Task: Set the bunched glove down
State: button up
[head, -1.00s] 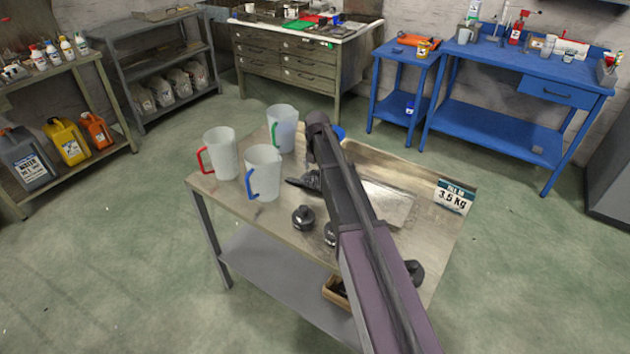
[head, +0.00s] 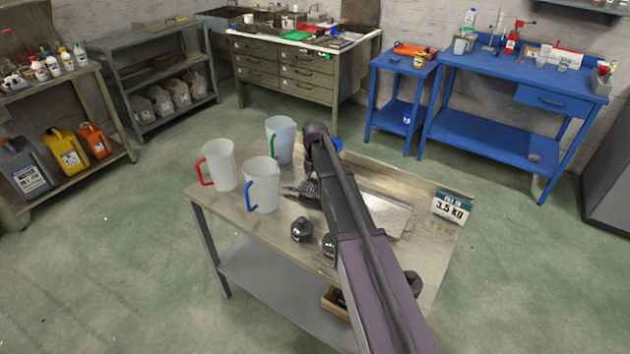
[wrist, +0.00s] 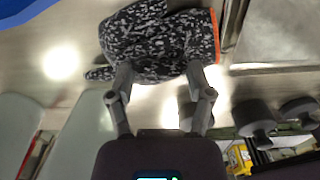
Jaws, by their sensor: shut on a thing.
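The bunched glove (wrist: 160,42) is speckled black and grey with an orange cuff edge. In the wrist view it sits at the ends of my gripper's fingers (wrist: 160,80), which are shut on its near side. In the head view part of the glove (head: 302,189) shows just left of my arm, over the metal table (head: 225,197). My arm hides the rest of it and the fingers there. I cannot tell whether the glove touches the tabletop.
Three translucent jugs with red (head: 220,165), blue (head: 262,185) and green (head: 280,138) handles stand left of the glove. Dark weights, one of them here (head: 302,229), stand nearer. A metal plate (head: 388,213) and a 3.5 kg sign (head: 451,207) are on the right.

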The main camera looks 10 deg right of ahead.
aim_at(315, 180)
jog(key=shift+r+p, duration=4.05)
jog(key=shift+r, duration=0.3)
jog(key=shift+s, duration=0.2)
